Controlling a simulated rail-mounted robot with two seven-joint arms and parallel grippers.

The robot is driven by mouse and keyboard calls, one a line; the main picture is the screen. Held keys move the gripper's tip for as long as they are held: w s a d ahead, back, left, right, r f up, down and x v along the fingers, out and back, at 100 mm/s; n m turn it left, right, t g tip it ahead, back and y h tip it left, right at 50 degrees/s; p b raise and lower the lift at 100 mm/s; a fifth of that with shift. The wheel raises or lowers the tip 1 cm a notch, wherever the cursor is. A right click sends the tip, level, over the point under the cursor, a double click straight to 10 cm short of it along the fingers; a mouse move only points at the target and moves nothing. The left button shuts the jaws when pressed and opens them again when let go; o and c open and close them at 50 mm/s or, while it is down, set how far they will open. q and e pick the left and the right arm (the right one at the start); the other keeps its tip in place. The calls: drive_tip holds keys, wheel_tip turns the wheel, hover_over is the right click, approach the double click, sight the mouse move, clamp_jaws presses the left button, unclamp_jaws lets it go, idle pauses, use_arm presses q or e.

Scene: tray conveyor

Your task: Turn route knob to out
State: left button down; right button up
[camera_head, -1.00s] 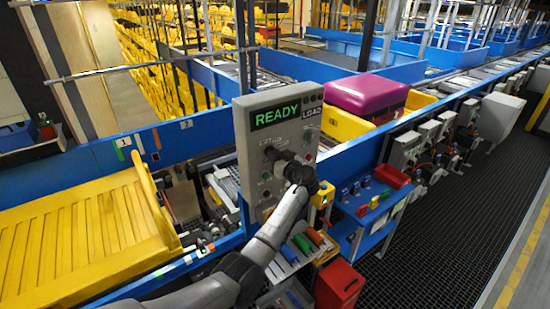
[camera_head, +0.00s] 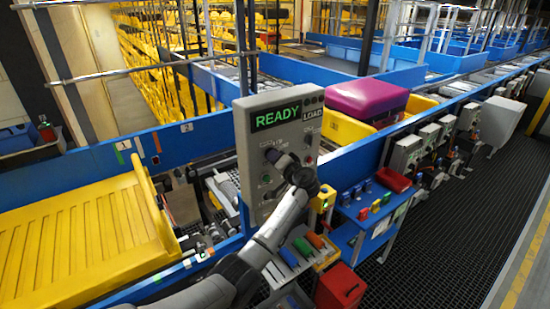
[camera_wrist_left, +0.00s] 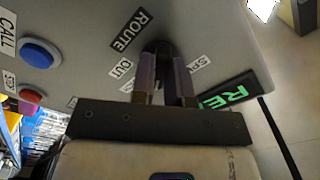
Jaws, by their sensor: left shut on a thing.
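The grey control panel (camera_head: 245,150) stands upright beside the conveyor, with a lit green READY display (camera_head: 276,114) and a LOAD label at its top. My left gripper (camera_head: 277,158) is at the middle of the panel face, shut on the route knob. In the left wrist view, the dark route knob (camera_wrist_left: 158,47) sits between the two fingers, and they mostly hide it. The ROUTE label (camera_wrist_left: 130,29) and the OUT label (camera_wrist_left: 122,68) are beside it. Which way the knob points is not clear. My right gripper is not in view.
A blue button (camera_wrist_left: 40,53) and a red button (camera_wrist_left: 31,96) are on the panel near my left gripper. A yellow slatted tray (camera_head: 75,235) lies at the left. A purple case (camera_head: 368,97) rides in a yellow tray behind the panel. A red bin (camera_head: 340,287) stands below.

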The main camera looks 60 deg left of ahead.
use_arm(q)
drive_tip(key=shift+r+m+p, duration=0.2)
drive_tip(key=shift+m+p, duration=3.95)
drive_tip(key=shift+m, duration=2.15)
drive_tip(key=shift+f, duration=0.1)
drive_tip(key=c, duration=1.1)
unclamp_jaws()
drive_tip(key=shift+d, duration=0.15)
drive_tip(key=shift+w+d+b, duration=0.2)
drive_tip(key=shift+d+b, duration=0.75)
drive_tip(key=shift+d, duration=2.45)
drive_tip(key=shift+w+d+b, duration=0.15)
drive_tip(key=shift+d+b, duration=0.75)
drive_tip(key=shift+d, duration=2.5)
